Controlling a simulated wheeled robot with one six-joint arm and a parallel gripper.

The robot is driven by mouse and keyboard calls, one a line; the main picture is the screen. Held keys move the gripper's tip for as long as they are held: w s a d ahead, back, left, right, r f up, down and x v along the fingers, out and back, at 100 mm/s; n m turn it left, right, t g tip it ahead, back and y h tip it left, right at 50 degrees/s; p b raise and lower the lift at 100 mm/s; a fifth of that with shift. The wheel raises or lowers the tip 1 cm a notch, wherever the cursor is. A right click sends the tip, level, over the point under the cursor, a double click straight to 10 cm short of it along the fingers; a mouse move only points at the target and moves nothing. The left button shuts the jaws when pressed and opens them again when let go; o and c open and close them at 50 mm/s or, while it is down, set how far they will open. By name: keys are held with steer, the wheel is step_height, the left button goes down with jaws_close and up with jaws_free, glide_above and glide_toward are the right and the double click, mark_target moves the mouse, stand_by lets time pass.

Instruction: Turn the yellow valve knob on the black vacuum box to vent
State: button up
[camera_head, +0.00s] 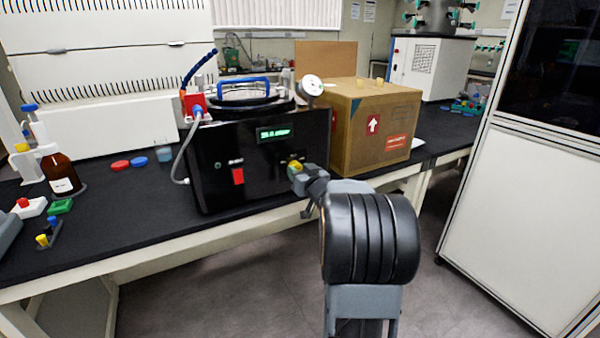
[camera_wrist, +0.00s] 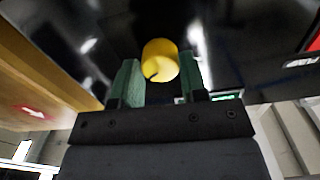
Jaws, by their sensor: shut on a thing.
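The black vacuum box (camera_head: 225,185) stands on the dark bench, with a lit green display (camera_head: 273,134) and a red switch (camera_head: 238,176) on its front. The yellow valve knob (camera_head: 294,166) is on the lower right of that front, partly hidden by my gripper (camera_head: 300,174). In the wrist view the yellow knob (camera_wrist: 159,58) sits between the two green fingers of my gripper (camera_wrist: 161,70), which is shut on it. A dark mark shows on the knob's near edge. Any vent label is too small to read.
A cardboard box (camera_head: 375,125) stands just right of the vacuum box. A gauge (camera_head: 311,85) and a blue-handled lid (camera_head: 243,88) are on top. A brown bottle (camera_head: 60,173) and small coloured items are at left. A white cabinet (camera_head: 530,190) is at right.

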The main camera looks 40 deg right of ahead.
steer(key=shift+c, duration=1.1)
steer(key=shift+n+b, duration=7.25)
steer(key=shift+n, duration=4.65)
steer(key=o, duration=0.9)
